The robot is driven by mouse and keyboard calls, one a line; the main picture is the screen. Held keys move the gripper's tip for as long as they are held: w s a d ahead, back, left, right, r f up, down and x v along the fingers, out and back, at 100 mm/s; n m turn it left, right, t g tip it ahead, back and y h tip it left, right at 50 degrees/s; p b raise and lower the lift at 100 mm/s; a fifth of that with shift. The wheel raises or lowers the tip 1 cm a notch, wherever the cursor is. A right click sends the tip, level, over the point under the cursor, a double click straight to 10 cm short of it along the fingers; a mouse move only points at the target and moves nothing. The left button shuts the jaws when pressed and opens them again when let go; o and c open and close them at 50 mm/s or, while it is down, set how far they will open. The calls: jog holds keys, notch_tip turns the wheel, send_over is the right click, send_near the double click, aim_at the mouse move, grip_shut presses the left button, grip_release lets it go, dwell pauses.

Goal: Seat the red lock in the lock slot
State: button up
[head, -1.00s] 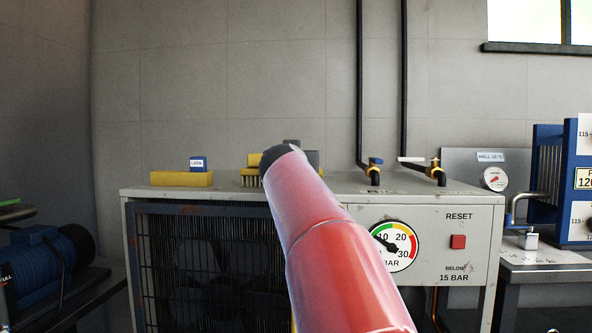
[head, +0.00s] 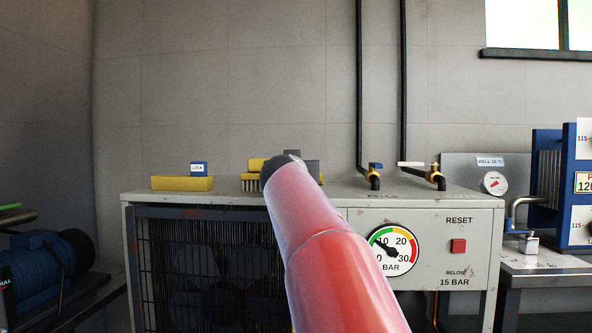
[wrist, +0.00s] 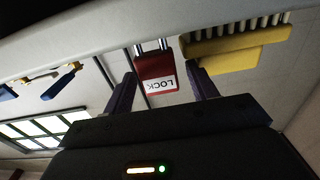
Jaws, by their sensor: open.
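The red lock (wrist: 156,72), with a white LOCK label and a metal shackle, shows in the wrist view. It lies between the two dark fingers of my gripper (wrist: 161,78), which are open, with a visible gap on at least the right side. In the head view my own red-and-white arm hides the red lock and most of my gripper. I cannot make out the lock slot for certain.
A yellow brush (wrist: 235,48) is close beside the red lock; its bristles also show in the head view (head: 250,183). Two valves (head: 375,175) (head: 436,176) on black pipes stand on the cabinet top (head: 335,190) to the right. The cabinet front carries a pressure gauge (head: 392,251).

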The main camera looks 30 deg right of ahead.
jog(key=b+v, duration=0.5)
jog(key=v, duration=0.7)
jog(key=s+a+f+n+g+y, duration=0.1)
jog(key=s+f, duration=0.4)
jog(key=f, duration=0.7)
jog(key=s+a+f+n+g+y, duration=0.2)
jog(key=s+a+f+g+y, duration=0.1)
jog(key=f, duration=0.9)
jog(key=shift+s+a+n+g+y, duration=0.3)
jog(key=shift+s+a+g+y, duration=0.1)
jog(key=shift+s+a+y, duration=0.6)
jog(key=s+a+f+n+g+y, duration=0.1)
jog(key=s+a+f, duration=0.1)
jog(key=s+f, duration=0.2)
jog(key=s+a+f+n+g+y, duration=0.1)
jog(key=s+a+f+g, duration=0.1)
jog(key=s+f, duration=0.3)
jog(key=s+a+f+n+g+y, duration=0.1)
jog(key=s+a+f, duration=0.3)
jog(key=f, duration=0.7)
jog(key=shift+s+f+y, duration=0.2)
jog(key=shift+s+y, duration=0.2)
jog(key=shift+s, duration=0.1)
jog(key=shift+c, duration=1)
jog(key=shift+s+a+f+g, duration=0.15)
jog(key=shift+s+f+g, duration=0.05)
jog(key=shift+f+g, duration=0.1)
jog(key=shift+c, duration=0.6)
